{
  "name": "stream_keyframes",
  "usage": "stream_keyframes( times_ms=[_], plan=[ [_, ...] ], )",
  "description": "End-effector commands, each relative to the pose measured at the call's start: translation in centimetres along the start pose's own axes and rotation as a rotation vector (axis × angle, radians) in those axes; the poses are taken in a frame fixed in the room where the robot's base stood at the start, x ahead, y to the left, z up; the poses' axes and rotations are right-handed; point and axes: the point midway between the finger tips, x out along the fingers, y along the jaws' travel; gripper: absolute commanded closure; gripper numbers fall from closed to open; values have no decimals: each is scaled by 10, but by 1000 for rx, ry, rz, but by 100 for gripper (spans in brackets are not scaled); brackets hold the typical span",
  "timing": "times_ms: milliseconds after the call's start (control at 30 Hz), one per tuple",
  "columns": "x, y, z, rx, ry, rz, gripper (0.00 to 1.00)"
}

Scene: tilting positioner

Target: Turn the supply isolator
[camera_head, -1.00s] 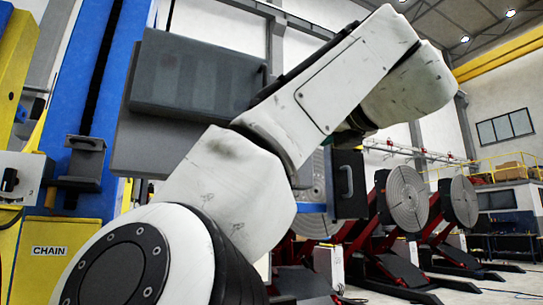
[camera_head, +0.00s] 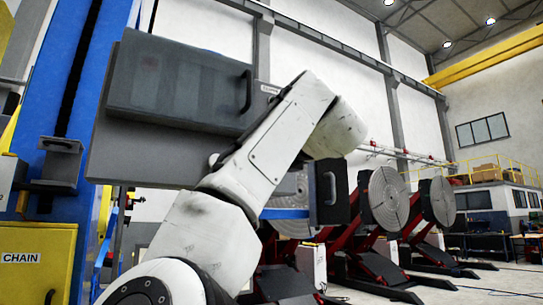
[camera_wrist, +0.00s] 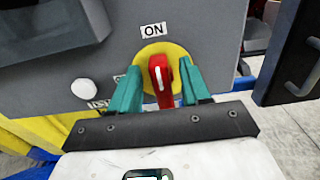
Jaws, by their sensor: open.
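The supply isolator is a red handle (camera_wrist: 162,82) on a yellow disc (camera_wrist: 178,53), mounted on a grey panel (camera_wrist: 215,25), in the wrist view. The handle stands upright in the picture, below a white ON label (camera_wrist: 153,30). My gripper (camera_wrist: 160,74) is open. Its teal fingers stand on either side of the handle, with the tips over the lower disc. I cannot tell whether they touch it. Another label left of the disc is partly hidden by the left finger. In the head view the isolator and gripper are not visible; my arm is in front.
A white round knob (camera_wrist: 83,89) sits left of the isolator on the panel. A dark box with a handle (camera_wrist: 292,55) stands close at right. In the head view a large grey cabinet (camera_head: 180,85) hangs behind my arm, with round positioner plates (camera_head: 384,198) farther right.

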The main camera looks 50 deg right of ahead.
Motion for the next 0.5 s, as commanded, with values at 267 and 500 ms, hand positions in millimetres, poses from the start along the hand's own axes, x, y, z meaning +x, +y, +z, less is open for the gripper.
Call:
stream_keyframes(
  times_ms=[267,500],
  plan=[
    [0,0,0,0,0,0,66],
    [0,0,0,0,0,0,89]
  ],
)
